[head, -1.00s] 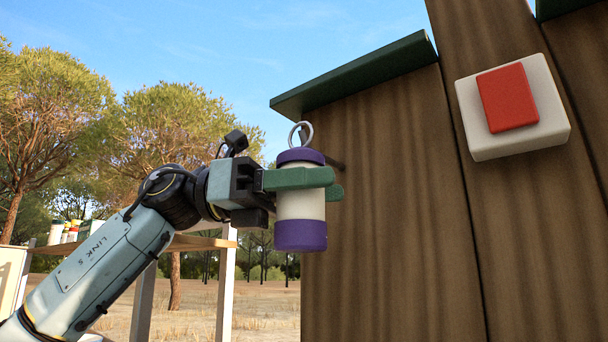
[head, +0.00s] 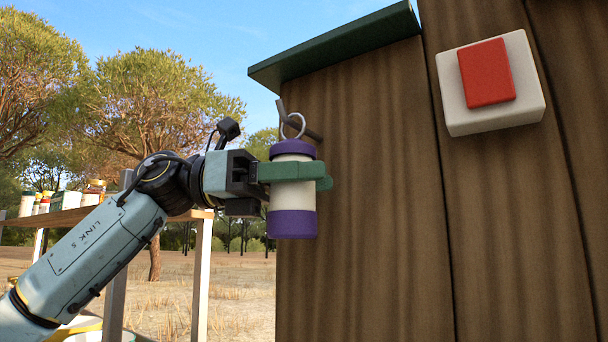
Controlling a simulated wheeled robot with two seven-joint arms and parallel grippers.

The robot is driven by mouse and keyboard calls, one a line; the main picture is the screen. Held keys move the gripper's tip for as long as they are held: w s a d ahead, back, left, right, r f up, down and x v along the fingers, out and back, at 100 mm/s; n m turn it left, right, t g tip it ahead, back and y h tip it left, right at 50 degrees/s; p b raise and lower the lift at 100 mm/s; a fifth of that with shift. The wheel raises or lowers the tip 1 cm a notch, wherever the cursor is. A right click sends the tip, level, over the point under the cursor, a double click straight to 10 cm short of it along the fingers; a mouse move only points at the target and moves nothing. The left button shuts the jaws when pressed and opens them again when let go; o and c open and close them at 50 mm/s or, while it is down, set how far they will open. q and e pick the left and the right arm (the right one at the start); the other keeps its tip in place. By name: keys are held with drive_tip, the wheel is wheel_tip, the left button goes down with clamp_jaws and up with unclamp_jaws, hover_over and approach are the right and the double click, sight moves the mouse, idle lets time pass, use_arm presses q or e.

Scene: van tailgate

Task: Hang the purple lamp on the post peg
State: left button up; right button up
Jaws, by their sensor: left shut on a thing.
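The purple lamp (head: 292,222) is a white cylinder with a purple cap and base and a grey ring on top. It hangs upright in my left gripper (head: 295,171), whose green fingers are shut around its upper body. The post peg (head: 312,133) is a dark rod beside the wooden wall's left edge, with an upturned tip at its left end. The lamp's ring overlaps the peg in the head view; I cannot tell whether the peg passes through the ring or lies behind it. My right gripper is not in view.
A brown wooden wall (head: 370,230) with a green top ledge (head: 335,48) fills the right side. A white box with a red button (head: 487,72) is mounted on it. A wooden shelf (head: 70,216) with several jars stands at left behind my arm.

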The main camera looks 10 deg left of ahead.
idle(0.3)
use_arm(q)
drive_tip(key=o, duration=1.2)
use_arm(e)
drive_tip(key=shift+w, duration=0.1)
use_arm(q)
drive_tip(key=shift+a, duration=0.1)
drive_tip(key=shift+s+a+r, duration=0.1)
drive_tip(key=shift+s+a, duration=0.1)
drive_tip(key=shift+a, duration=1.55)
drive_tip(key=shift+s+a+r, duration=0.1)
drive_tip(key=shift+s+a, duration=0.05)
drive_tip(key=shift+a, duration=1.6)
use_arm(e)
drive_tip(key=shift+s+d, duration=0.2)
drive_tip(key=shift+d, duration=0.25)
